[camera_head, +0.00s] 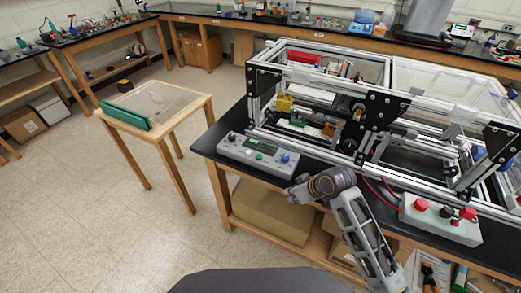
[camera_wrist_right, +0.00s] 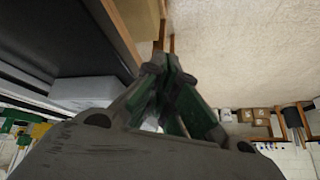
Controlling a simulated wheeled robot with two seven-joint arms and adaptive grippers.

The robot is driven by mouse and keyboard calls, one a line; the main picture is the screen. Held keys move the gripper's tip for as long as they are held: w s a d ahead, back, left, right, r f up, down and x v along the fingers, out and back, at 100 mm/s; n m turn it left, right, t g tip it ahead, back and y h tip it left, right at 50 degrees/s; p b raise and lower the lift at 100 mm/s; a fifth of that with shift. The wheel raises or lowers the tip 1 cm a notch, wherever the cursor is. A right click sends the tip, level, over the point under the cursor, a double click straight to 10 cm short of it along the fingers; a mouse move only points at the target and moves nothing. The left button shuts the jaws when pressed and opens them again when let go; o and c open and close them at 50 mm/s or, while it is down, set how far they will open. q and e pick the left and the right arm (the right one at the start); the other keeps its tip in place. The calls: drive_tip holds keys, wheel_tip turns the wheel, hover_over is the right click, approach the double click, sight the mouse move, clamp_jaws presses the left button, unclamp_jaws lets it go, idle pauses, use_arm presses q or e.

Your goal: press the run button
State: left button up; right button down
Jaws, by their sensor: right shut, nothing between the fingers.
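A grey control box (camera_head: 258,153) sits at the near left corner of the black bench, with a small green display, several small buttons and a blue knob (camera_head: 285,157). A second pale box (camera_head: 440,221) with red and black buttons sits at the front right. I cannot read which button is the run button. My right gripper (camera_head: 292,191) is shut and empty, in front of the bench edge, below and to the right of the control box, apart from it. In the right wrist view its fingers (camera_wrist_right: 165,65) meet, with a grey box side (camera_wrist_right: 85,92) to the left. My left gripper is not in view.
An aluminium extrusion frame (camera_head: 375,113) with machinery stands behind the boxes. Red cables run to the second box.

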drive_tip(key=w+a+r+n+y, duration=0.1)
drive_tip(key=w+a+r+n, duration=0.1)
drive_tip(key=w+r, duration=0.4)
drive_tip(key=w+a+r+n+y, duration=0.2)
drive_tip(key=w+r+n, duration=0.1)
drive_tip(key=w+r, duration=0.4)
wheel_tip(320, 180, up, 4)
drive_tip(key=shift+w+f, duration=0.2)
drive_tip(key=shift+w, duration=0.05)
drive_tip(key=shift+a+f, duration=0.1)
drive_tip(key=shift+a, duration=0.05)
drive_tip(key=p, duration=0.2)
hover_over(261, 157)
wheel_tip(261, 157, down, 7)
drive_tip(key=shift+r, duration=0.15)
wheel_tip(261, 157, down, 3)
drive_tip(key=shift+w+a+r+p, duration=0.1)
drive_tip(key=shift+p, duration=0.2)
drive_tip(key=shift+f, duration=0.7)
drive_tip(key=shift+f, duration=0.15)
